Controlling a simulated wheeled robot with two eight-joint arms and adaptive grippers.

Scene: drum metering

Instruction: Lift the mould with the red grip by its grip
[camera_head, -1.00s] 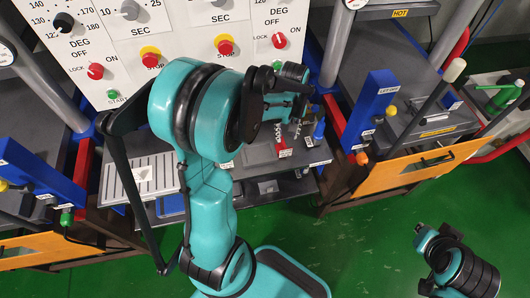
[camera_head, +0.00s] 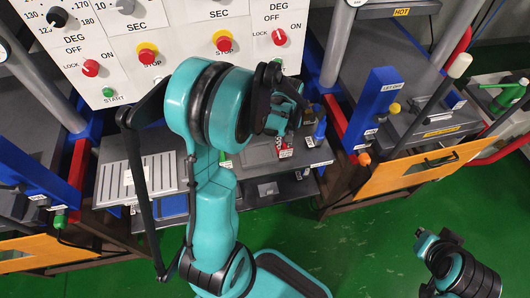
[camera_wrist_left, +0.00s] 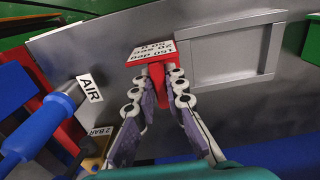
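The red grip (camera_wrist_left: 160,82) has a white label reading 150 deg, 20 sec, 50 g on its red top plate (camera_wrist_left: 128,58). In the head view the red grip (camera_head: 285,142) stands on the grey shelf. My left gripper (camera_wrist_left: 161,74) has its fingertips on both sides of the grip and appears shut on it, with no clear gap at the tips. In the head view my left gripper (camera_head: 287,120) is partly hidden behind its own wrist. The mould body under the grip cannot be made out. My right gripper (camera_head: 428,240) is low at the right, away from the shelf; its fingers are unclear.
A blue-handled AIR tool (camera_wrist_left: 40,125) lies left of my fingers. A square metal frame (camera_wrist_left: 225,55) is close on their right. A slotted tray (camera_head: 145,178) is on the left of the shelf. Presses with blue posts (camera_head: 375,105) flank the shelf. Green floor (camera_head: 380,225) is open in front.

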